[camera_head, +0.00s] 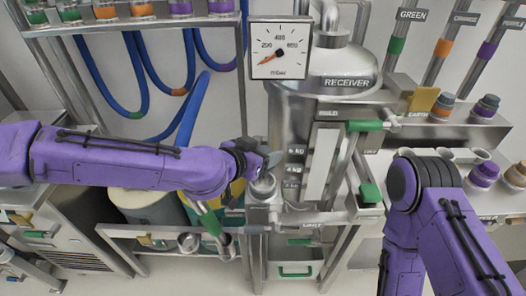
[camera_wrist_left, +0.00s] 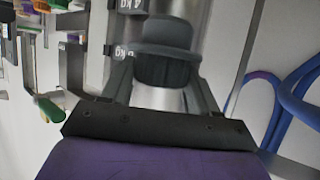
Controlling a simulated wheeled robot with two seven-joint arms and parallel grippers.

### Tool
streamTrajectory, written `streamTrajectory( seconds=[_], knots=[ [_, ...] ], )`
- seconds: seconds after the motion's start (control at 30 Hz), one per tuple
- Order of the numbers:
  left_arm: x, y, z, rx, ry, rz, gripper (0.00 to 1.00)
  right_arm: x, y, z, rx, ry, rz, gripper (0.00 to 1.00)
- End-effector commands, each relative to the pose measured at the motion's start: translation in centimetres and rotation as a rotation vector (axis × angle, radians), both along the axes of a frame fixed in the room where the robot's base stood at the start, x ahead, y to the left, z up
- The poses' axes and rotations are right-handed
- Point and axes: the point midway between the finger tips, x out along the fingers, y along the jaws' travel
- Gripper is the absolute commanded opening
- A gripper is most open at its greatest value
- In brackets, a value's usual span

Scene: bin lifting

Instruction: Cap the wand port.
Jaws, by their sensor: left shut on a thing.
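My left gripper (camera_head: 268,160) is shut on a dark grey cap with a ridged side; its fingers are at both sides of the cap (camera_wrist_left: 167,67) in the left wrist view. In the head view the gripper is just above a round metal fitting (camera_head: 263,187) in front of the receiver; this may be the wand port, but no label on it is readable. A pale metal surface shows beside the cap in the wrist view; I cannot tell whether the cap touches the fitting. My right arm is at the right, its gripper out of view.
A green-banded wand (camera_head: 211,222) hangs below my left arm. Blue hoses (camera_head: 135,75) loop at the left. A right shelf holds orange and purple caps (camera_head: 487,106). A green handle (camera_head: 365,125) juts out right of the receiver.

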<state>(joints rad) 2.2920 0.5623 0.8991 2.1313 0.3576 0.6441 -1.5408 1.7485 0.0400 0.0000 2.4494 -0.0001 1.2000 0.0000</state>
Motion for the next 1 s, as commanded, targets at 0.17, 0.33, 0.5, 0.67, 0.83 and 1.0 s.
streamTrajectory(
  seconds=[0.17,0.33,0.5,0.67,0.83,1.0],
  knots=[
    [-0.2,0.1,0.9,0.001,-0.003,-0.001,0.12,0.0,0.0,1.1,-0.001,-0.001,0.0,0.81],
    [-0.3,0.1,0.8,0.0,-0.002,0.0,0.12,0.0,0.0,1.0,0.0,-0.001,0.0,0.81],
    [-0.3,0.1,0.6,0.0,-0.002,0.0,0.12,0.0,0.0,0.9,0.0,-0.001,0.0,0.81],
    [-0.3,0.1,-0.2,0.002,-0.002,-0.001,0.12,0.0,0.0,0.3,-0.001,-0.001,0.0,0.81],
    [-0.3,0.1,-1.3,0.001,-0.003,-0.001,0.12,0.0,0.0,-0.4,-0.001,-0.001,0.0,0.81],
    [-0.2,0.1,-2.2,0.0,-0.003,-0.001,0.12,0.0,0.0,-1.1,-0.001,-0.001,0.0,0.81]
  ],
)
